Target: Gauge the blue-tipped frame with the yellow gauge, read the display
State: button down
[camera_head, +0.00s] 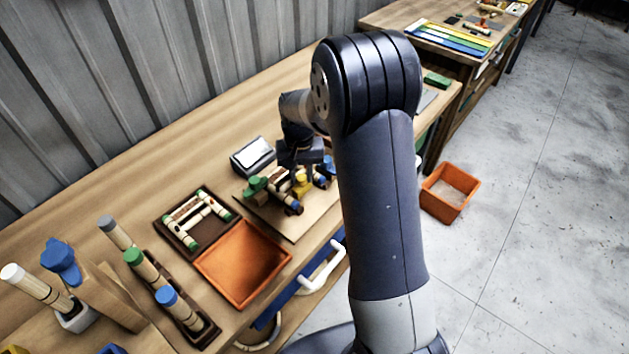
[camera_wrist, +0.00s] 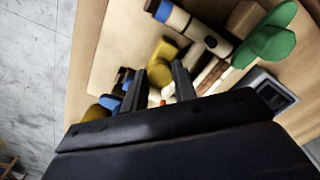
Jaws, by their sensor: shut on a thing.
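My gripper (camera_head: 302,166) points down over a wooden board (camera_head: 290,232) on the bench. In the wrist view its two dark fingers (camera_wrist: 161,72) are shut on the yellow gauge (camera_wrist: 162,56), which also shows in the head view (camera_head: 301,184). The blue-tipped frame (camera_wrist: 205,36) lies on the board beside the gauge; one blue tip (camera_head: 294,207) shows in the head view. I cannot tell whether the gauge touches the frame. A green clamp-like part (camera_wrist: 270,42) stands at one end. The display box (camera_head: 253,156) stands behind the board; its text is unreadable.
A dark tray (camera_head: 196,243) with a green-tipped frame and an orange bin (camera_head: 243,262) lie left of the board. Several colour-capped rods stand in a rack (camera_head: 205,335) at the front left. Another orange bin (camera_head: 450,192) is on the floor. The bench behind the display is clear.

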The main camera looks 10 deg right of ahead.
jog(key=shift+w+a, duration=0.4)
jog(key=shift+w, duration=0.25)
jog(key=c, duration=1.1)
grip_release()
jog(key=shift+r, duration=0.1)
notch_tip(320, 180, up, 11)
jog(key=shift+f+b, duration=0.15)
jog(key=shift+b, duration=0.45)
